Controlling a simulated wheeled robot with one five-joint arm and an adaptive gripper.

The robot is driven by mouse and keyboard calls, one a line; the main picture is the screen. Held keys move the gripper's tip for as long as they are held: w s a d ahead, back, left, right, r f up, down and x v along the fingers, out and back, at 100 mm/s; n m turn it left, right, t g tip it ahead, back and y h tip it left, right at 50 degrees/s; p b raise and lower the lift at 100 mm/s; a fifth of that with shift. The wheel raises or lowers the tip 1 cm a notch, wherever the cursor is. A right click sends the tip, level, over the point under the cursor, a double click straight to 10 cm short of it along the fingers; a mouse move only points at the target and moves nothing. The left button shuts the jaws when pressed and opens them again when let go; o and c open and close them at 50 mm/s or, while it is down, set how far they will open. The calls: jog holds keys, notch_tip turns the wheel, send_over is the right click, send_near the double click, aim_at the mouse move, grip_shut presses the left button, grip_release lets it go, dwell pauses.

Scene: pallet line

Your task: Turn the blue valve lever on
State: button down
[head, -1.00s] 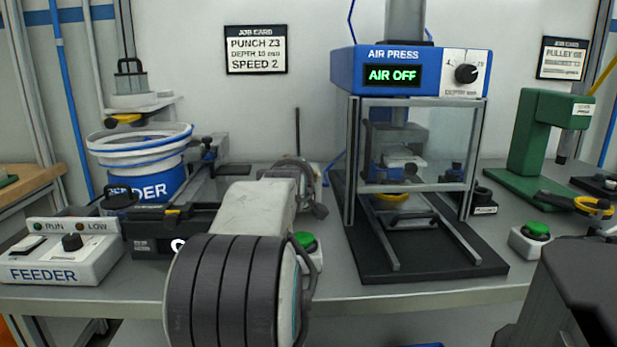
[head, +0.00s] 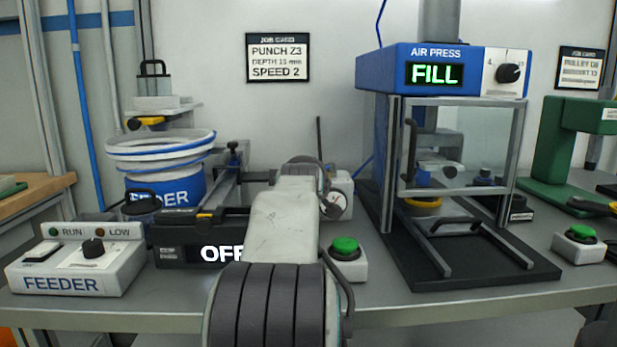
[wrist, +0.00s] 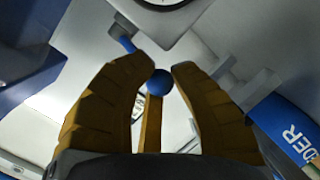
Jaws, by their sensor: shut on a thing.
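The blue valve lever shows in the wrist view as a blue ball knob (wrist: 159,83) between the tips of my gripper (wrist: 166,75). A short blue piece (wrist: 127,44) shows beside the left finger. My gripper's yellow-brown fingers are closed in on the knob. A pale valve unit with a round gauge (head: 336,206) stands behind my arm in the head view, partly hidden. The lever and my gripper are hidden behind my arm there. The blue air press (head: 440,68) has a display (head: 435,74) reading FILL in green.
A green button box (head: 346,262) stands just right of my arm. The bowl feeder (head: 165,188), a dark box reading OFF (head: 180,252) and the feeder control box (head: 75,265) are on the left. The press frame (head: 387,165) stands at right.

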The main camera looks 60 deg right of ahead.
jog(key=shift+w, duration=0.15)
dwell(0.3)
jog(key=c, duration=1)
grip_release()
jog(key=shift+c, duration=0.2)
jog(key=v, duration=1.2)
